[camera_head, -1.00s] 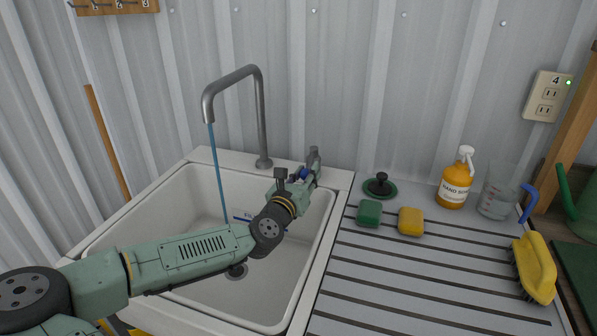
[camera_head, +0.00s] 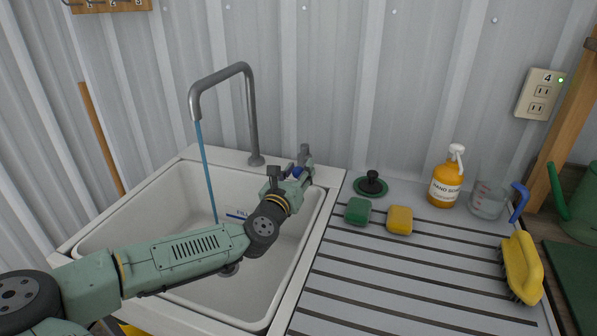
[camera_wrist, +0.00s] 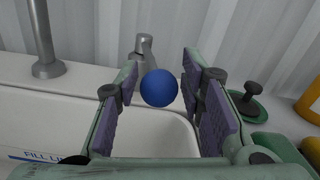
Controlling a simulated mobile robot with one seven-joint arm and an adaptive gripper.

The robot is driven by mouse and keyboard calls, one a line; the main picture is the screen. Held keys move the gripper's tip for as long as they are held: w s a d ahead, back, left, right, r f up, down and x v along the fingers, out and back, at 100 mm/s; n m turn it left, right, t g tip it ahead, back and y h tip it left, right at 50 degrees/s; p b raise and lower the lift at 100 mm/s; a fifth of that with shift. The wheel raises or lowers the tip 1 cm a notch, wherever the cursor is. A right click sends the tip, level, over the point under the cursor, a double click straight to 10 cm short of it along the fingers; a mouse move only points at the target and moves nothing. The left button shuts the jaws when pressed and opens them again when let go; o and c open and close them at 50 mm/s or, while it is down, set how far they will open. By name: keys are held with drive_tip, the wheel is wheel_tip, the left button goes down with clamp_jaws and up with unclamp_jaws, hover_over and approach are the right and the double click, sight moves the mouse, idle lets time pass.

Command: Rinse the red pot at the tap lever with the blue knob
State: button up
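The blue knob (camera_wrist: 159,88) of the tap lever (camera_wrist: 144,46) sits between the two purple-padded fingers of my gripper (camera_wrist: 161,95) in the wrist view. The fingers are open, with a visible gap on each side of the knob. In the head view my gripper (camera_head: 297,177) is at the back right rim of the sink, with the knob (camera_head: 297,172) partly hidden. The tap spout (camera_head: 195,105) runs a thin blue stream of water (camera_head: 207,170) into the white sink (camera_head: 130,215). The red pot is not in view.
A ribbed drainboard (camera_head: 400,270) to the right holds a black-knobbed green plug (camera_head: 371,185), a green sponge (camera_head: 358,211), a yellow sponge (camera_head: 399,220), a soap bottle (camera_head: 446,180), a measuring jug (camera_head: 487,200) and a yellow brush (camera_head: 522,268). A metal wall stands close behind.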

drive_tip(key=shift+o, duration=0.8)
drive_tip(key=shift+f, duration=0.15)
drive_tip(key=shift+s+a, duration=0.15)
drive_tip(key=shift+s, duration=0.15)
drive_tip(key=v, duration=1.1)
drive_tip(key=shift+s, duration=0.15)
